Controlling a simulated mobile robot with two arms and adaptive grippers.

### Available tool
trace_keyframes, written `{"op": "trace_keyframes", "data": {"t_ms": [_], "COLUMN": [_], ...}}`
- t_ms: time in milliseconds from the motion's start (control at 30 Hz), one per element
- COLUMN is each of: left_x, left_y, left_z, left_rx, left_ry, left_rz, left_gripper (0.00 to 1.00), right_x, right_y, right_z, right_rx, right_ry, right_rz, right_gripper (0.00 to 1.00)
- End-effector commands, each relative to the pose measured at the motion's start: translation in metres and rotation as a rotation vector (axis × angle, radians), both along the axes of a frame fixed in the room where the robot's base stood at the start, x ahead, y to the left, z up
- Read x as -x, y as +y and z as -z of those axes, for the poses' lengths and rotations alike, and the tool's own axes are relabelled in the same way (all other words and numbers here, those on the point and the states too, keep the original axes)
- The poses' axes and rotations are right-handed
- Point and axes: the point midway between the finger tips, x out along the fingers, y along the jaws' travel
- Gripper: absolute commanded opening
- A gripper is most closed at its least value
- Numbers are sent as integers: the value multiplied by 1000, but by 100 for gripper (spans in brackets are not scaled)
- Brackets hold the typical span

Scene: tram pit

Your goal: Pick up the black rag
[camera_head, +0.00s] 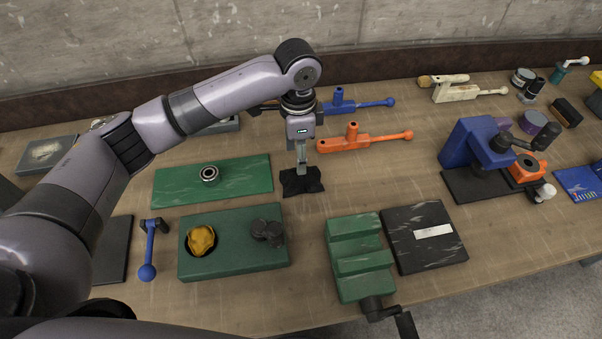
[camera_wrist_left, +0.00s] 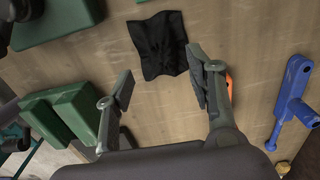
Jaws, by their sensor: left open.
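The black rag (camera_head: 301,182) lies crumpled on the wooden bench in the middle of the head view. It also shows at the top centre of the left wrist view (camera_wrist_left: 158,45). My left gripper (camera_head: 301,168) hangs pointing down just above and behind the rag. In the left wrist view its two fingers (camera_wrist_left: 157,90) are spread apart with bare bench between them. The rag lies beyond the fingertips there, and nothing is held. Whether a fingertip touches the rag I cannot tell.
A green mat with a bearing (camera_head: 210,173) lies left of the rag. A green tray (camera_head: 233,263) holds a yellow cloth. An orange tool (camera_head: 365,139) and a blue tool (camera_head: 358,104) lie behind. A green vise (camera_head: 360,256) stands in front. Bench right of the rag is clear.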

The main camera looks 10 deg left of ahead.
Motion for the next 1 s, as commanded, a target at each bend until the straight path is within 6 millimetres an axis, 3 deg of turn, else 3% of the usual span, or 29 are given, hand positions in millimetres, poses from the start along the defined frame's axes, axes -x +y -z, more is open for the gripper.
{"op": "trace_keyframes", "data": {"t_ms": [200, 367, 600, 900, 1000], "left_x": [0, -1, -3, -3, -3], "left_y": [0, -2, -5, -5, -5], "left_z": [22, 34, 69, 76, 75], "left_rx": [0, -1, -2, 0, 0], "left_ry": [0, 2, 1, -1, -1], "left_rz": [0, -1, 0, 1, 0], "left_gripper": [50, 50, 50, 50, 44], "right_x": [-14, -13, -7, -5, -5], "right_y": [1, 1, 2, 5, 5], "right_z": [-5, -12, -21, -21, -21], "right_rx": [-2, -1, -2, -6, -6], "right_ry": [-21, -19, -10, -7, -7], "right_rz": [1, 1, 2, 4, 4], "right_gripper": [58, 58, 58, 58, 58]}}
